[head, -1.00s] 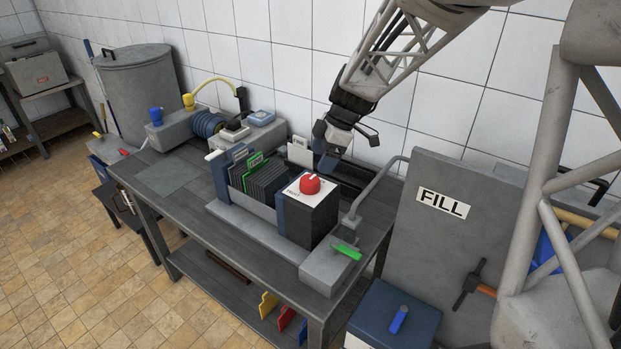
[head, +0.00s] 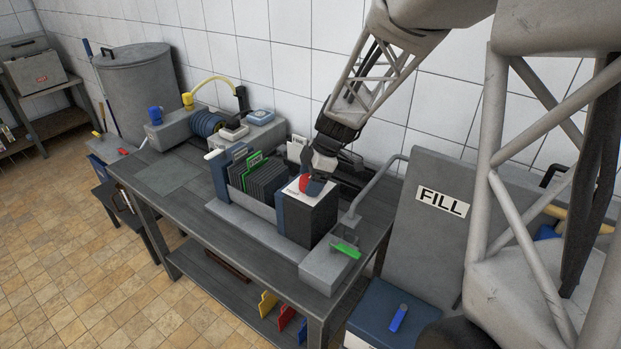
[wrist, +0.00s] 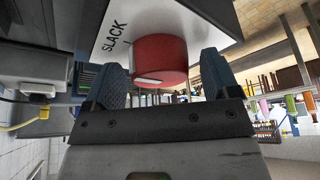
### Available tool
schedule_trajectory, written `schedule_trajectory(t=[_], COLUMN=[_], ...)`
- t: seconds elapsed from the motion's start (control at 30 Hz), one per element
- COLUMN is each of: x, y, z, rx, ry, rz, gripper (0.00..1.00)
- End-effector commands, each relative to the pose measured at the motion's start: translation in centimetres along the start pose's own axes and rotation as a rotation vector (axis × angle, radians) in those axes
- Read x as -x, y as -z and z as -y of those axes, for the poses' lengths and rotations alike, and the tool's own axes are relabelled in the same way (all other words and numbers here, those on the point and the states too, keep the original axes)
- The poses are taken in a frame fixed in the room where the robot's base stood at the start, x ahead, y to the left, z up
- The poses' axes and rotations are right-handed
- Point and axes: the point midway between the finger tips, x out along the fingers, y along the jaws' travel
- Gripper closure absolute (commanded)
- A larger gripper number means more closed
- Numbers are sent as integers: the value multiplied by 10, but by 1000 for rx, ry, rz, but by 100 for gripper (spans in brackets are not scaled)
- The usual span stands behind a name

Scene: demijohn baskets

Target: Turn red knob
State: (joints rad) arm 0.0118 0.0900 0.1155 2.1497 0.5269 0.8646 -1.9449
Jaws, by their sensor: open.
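The red knob (head: 303,184) sits on the white top plate of a dark box on the table. In the wrist view the red knob (wrist: 160,58) has a pale mark on its edge, and the plate (wrist: 120,32) beside it reads "SLACK". My gripper (head: 313,186) is at the knob and partly hides it in the head view. In the wrist view my gripper (wrist: 162,78) is open, with one blue finger on each side of the knob. Gaps seem to show between fingers and knob; contact cannot be told.
A rack of dark plates (head: 264,176) stands left of the box. A grey block with a green lever (head: 346,250) and a bent pipe (head: 372,187) are to the right. A grey panel marked "FILL" (head: 425,240) stands further right.

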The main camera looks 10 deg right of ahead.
Motion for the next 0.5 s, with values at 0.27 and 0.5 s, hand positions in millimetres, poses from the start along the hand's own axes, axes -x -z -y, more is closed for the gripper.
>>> schedule_trajectory(t=[0.27,0.5], x=[0,0], y=[0,0], z=[0,0], rx=[0,0], ry=[0,0], rz=[0,0], gripper=[25,61])
